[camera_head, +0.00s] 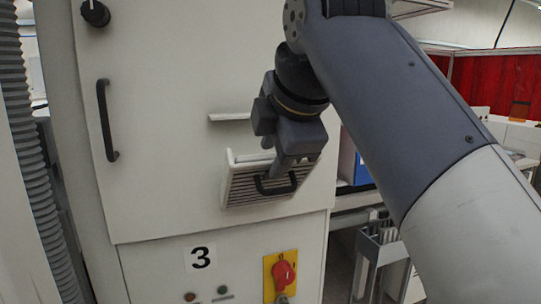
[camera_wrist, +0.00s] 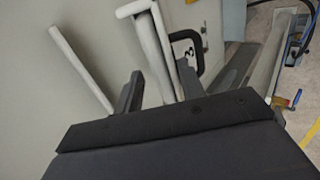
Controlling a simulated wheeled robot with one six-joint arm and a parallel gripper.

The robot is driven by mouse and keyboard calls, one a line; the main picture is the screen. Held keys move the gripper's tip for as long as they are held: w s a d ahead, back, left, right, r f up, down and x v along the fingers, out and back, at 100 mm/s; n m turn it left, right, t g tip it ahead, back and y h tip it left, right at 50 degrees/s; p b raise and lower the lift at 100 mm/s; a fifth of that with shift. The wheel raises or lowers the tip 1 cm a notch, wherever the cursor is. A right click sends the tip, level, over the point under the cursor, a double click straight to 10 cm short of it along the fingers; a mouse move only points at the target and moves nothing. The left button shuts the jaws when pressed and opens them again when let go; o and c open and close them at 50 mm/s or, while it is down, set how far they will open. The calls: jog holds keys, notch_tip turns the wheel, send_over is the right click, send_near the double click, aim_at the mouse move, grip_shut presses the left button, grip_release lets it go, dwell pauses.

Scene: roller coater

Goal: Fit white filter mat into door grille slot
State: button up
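A white louvred grille (camera_head: 262,186) with a black handle tilts out from the cabinet door, leaving a gap at its top. In the wrist view its black handle (camera_wrist: 212,52) shows at the right. My gripper (camera_head: 292,166) points down over the grille's top edge. In the wrist view my gripper (camera_wrist: 160,82) has its fingers apart, with white edges (camera_wrist: 152,50) between them and a gap beside the left finger. I cannot tell whether these edges belong to the grille frame or to the white filter mat. The mat is not clearly identifiable; my gripper covers part of the slot.
The white cabinet door (camera_head: 165,120) has a long black handle (camera_head: 105,120) at the left. A thin white ledge (camera_head: 229,117) juts out above the grille. A red rotary switch (camera_head: 284,273) is below. A metal stand (camera_head: 380,250) is at the right.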

jog(key=p+v, duration=0.1)
jog(key=v, duration=0.8)
jog(key=shift+s, duration=0.1)
jog(key=b+x, duration=0.1)
jog(key=x, duration=0.9)
jog(key=shift+f, duration=0.2)
jog(key=shift+r, duration=0.3)
jog(key=shift+s+d+r, duration=0.1)
jog(key=shift+s+r, duration=0.05)
